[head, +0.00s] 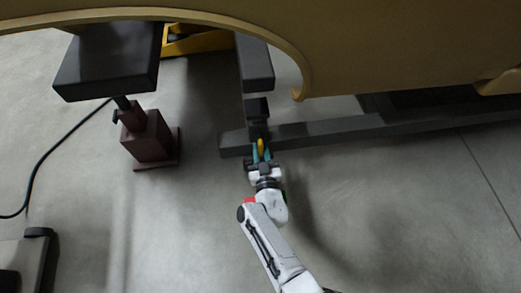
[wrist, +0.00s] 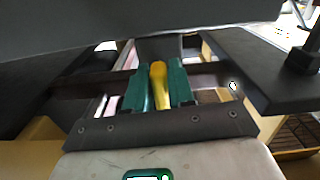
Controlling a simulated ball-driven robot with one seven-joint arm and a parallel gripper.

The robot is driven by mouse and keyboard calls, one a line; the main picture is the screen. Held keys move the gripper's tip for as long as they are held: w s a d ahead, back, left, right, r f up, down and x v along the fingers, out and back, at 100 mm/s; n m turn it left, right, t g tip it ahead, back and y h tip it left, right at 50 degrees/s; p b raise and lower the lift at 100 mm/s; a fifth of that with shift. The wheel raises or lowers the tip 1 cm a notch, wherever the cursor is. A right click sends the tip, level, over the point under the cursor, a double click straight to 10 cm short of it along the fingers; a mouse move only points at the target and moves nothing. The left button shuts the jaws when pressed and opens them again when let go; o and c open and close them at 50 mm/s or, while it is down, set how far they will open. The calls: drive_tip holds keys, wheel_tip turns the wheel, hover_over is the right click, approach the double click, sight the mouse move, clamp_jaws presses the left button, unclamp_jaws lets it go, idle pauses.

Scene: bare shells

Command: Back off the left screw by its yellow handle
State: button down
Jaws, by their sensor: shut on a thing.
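The yellow handle (wrist: 159,85) stands between the two green fingers of my gripper (wrist: 160,88) in the wrist view. The fingers are closed on it from both sides. In the head view the handle (head: 261,147) shows as a small yellow strip between the fingertips of my gripper (head: 262,152), at the dark beam. The screw itself is hidden behind the handle and the dark block (head: 257,108) above it.
A large tan body shell (head: 400,45) hangs over the work area. A long dark beam (head: 400,126) runs to the right. A reddish-brown stand (head: 147,138) with a dark plate (head: 108,62) is at left.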

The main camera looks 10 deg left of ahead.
drive_tip(key=c, duration=1.1)
unclamp_jaws()
drive_tip(key=shift+s, duration=0.1)
drive_tip(key=shift+p+v, duration=2.55)
drive_tip(key=shift+v, duration=2.8)
